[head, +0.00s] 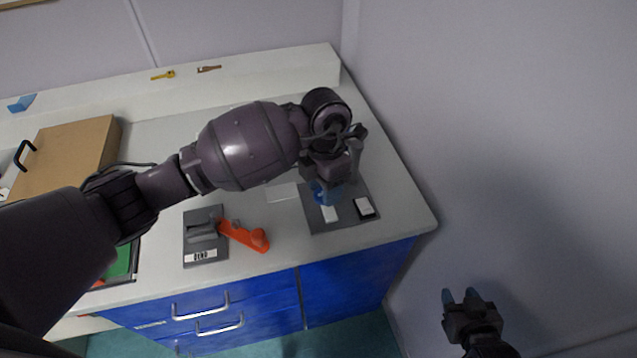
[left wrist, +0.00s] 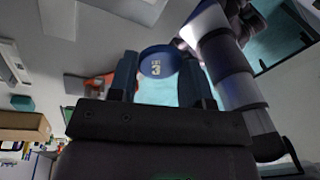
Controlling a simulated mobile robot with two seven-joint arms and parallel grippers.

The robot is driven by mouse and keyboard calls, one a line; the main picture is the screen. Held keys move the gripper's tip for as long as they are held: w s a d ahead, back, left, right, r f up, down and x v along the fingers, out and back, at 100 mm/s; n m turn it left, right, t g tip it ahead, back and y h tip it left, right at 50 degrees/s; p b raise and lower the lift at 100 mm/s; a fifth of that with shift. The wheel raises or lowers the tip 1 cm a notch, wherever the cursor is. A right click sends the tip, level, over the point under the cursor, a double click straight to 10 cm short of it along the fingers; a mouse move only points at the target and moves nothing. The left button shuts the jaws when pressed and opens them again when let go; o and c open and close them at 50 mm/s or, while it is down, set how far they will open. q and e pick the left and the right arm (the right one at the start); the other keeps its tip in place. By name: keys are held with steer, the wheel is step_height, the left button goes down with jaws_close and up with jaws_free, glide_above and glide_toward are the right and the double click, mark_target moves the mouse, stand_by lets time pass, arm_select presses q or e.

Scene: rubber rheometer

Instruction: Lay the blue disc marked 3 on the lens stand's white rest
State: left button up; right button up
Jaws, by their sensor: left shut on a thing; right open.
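The blue disc marked 3 (left wrist: 160,62) is between the fingers of my left gripper (left wrist: 158,72) in the left wrist view, its number facing the camera. In the head view, my left gripper (head: 327,191) is shut and hangs over a dark grey plate (head: 345,222) on the bench; the disc cannot be told from the blue fingertips there. A white pad (head: 330,213) and a black block with a white top (head: 364,207) are on that plate. I cannot tell for sure which is the lens stand's white rest. My right gripper (head: 460,297) is open and empty, off the bench at lower right.
A grey device (head: 204,236) with an orange lever (head: 245,237) stands left of the plate. A pale flat piece (head: 282,192) lies near the plate. A brown box (head: 72,150) is at far left. The bench's right edge (head: 428,212) is near the wall.

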arm_select(q)
steer(key=n, duration=0.2)
steer(key=shift+w+d+f+n+h, duration=0.2)
steer(key=shift+d+n+h, duration=0.05)
steer(key=shift+n+h, duration=0.05)
steer(key=n, duration=0.3)
steer(key=shift+w+d+f, duration=0.2)
steer(key=shift+w+f, duration=0.05)
steer(key=shift+f, duration=0.1)
steer(key=n, duration=0.2)
steer(key=shift+w+f+n+t+h, duration=0.2)
steer(key=shift+w+n+t+h, duration=0.1)
steer(key=shift+h, duration=0.1)
steer(key=n, duration=0.3)
steer(key=shift+w+a+f, duration=0.1)
steer(key=shift+w+f, duration=0.15)
steer(key=shift+f, duration=0.05)
steer(key=n, duration=0.2)
steer(key=n+t, duration=0.1)
steer(key=n, duration=0.1)
steer(key=shift+w+f+n+h, duration=0.15)
steer(key=shift+w+n+h, duration=0.15)
steer(key=shift+w, duration=0.1)
steer(key=n, duration=0.3)
steer(key=shift+w+t, duration=0.1)
steer(key=shift+t, duration=0.2)
steer(key=n, duration=0.3)
steer(key=shift+t, duration=0.3)
arm_select(e)
steer(key=shift+w+f, duration=0.1)
